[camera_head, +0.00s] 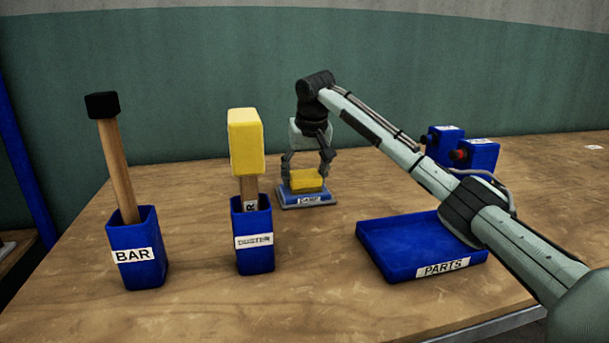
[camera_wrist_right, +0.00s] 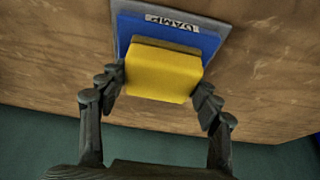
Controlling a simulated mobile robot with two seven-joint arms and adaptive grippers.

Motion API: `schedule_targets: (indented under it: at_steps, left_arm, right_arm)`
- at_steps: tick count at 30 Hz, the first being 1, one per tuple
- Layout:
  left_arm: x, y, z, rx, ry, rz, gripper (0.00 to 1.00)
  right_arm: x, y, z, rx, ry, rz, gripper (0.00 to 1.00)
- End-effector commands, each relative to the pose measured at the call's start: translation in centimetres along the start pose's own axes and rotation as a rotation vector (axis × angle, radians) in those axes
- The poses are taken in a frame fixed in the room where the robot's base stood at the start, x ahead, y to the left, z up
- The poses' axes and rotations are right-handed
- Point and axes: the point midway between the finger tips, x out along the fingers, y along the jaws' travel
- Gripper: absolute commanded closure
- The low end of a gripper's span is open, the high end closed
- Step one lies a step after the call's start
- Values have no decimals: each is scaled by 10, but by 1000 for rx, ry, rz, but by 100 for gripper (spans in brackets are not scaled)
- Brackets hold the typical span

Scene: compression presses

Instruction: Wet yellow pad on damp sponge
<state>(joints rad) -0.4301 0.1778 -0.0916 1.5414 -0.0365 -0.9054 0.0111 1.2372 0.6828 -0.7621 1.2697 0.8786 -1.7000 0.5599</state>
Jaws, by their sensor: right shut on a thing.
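The yellow pad (camera_head: 307,181) is between the fingers of my right gripper (camera_head: 307,172), which is shut on it. The pad is at the blue damp sponge (camera_head: 322,198), which bears a label reading DAMP and sits on a grey base. In the right wrist view the yellow pad (camera_wrist_right: 162,74) lies between both fingertips (camera_wrist_right: 162,82), over the blue sponge (camera_wrist_right: 208,42). I cannot tell for sure whether pad and sponge touch. My left gripper is not in view.
A blue BAR holder (camera_head: 140,272) with a black-topped wooden handle and a blue DUSTER holder (camera_head: 254,258) with a yellow-headed tool stand at left. A blue PARTS tray (camera_head: 400,262) lies under my right arm. Blue boxes with red buttons (camera_head: 478,155) stand behind the arm.

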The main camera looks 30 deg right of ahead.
Motion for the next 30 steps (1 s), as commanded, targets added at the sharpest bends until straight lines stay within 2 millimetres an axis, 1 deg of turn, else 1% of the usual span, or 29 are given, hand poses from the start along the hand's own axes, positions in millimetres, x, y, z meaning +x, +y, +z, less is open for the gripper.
schedule_targets:
  at_steps: [4,14,24,30]
  left_arm:
    - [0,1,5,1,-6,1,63]
    - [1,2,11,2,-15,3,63]
    - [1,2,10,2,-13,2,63]
    - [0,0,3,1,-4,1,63]
  right_arm:
    - [-4,0,-2,0,-3,0,60]
    - [-30,0,-12,1,-1,-1,60]
    - [-55,-1,-23,0,0,0,60]
    - [-64,0,-26,1,-2,1,60]
